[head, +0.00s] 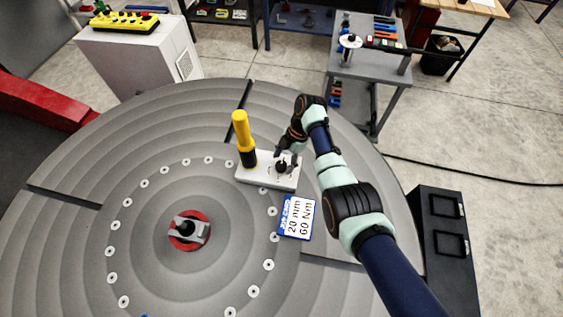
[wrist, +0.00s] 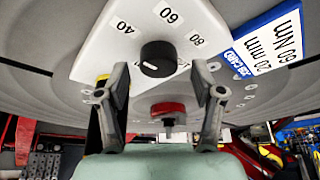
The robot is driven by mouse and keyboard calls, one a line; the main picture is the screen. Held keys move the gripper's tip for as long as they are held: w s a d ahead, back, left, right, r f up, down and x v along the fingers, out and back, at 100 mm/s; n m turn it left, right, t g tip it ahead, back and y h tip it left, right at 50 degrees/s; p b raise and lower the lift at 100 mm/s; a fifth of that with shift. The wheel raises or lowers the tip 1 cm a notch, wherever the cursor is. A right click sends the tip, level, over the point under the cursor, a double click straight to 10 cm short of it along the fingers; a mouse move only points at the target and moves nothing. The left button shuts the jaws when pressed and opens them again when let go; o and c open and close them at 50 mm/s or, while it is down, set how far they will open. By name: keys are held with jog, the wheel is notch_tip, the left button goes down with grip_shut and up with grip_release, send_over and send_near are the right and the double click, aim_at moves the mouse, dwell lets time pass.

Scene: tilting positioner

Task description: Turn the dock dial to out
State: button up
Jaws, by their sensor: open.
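The dock (head: 262,179) is a white block on the round grey table, with a yellow and black tool (head: 241,130) upright at its left end. Its dial is a black round knob (wrist: 158,58) with a small white mark, on a face printed 40, 60 and 80. No "out" label is legible. The dial also shows in the head view (head: 281,167), partly covered by my gripper (head: 284,161). My gripper is open in the wrist view (wrist: 160,80), its fingertips to either side of the knob and apart from it. Nothing is held.
A blue and white sign (head: 297,217) reading 20 mm, 60 Nm lies beside the dock. A red-ringed centre clamp (head: 189,230) and a ring of small bolts are on the table. A grey cart (head: 370,65) with tools stands behind; a black cabinet (head: 445,240) stands at right.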

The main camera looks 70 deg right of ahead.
jog(key=shift+w+a+f, duration=0.2)
jog(key=shift+f, duration=0.4)
jog(key=c, duration=1.1)
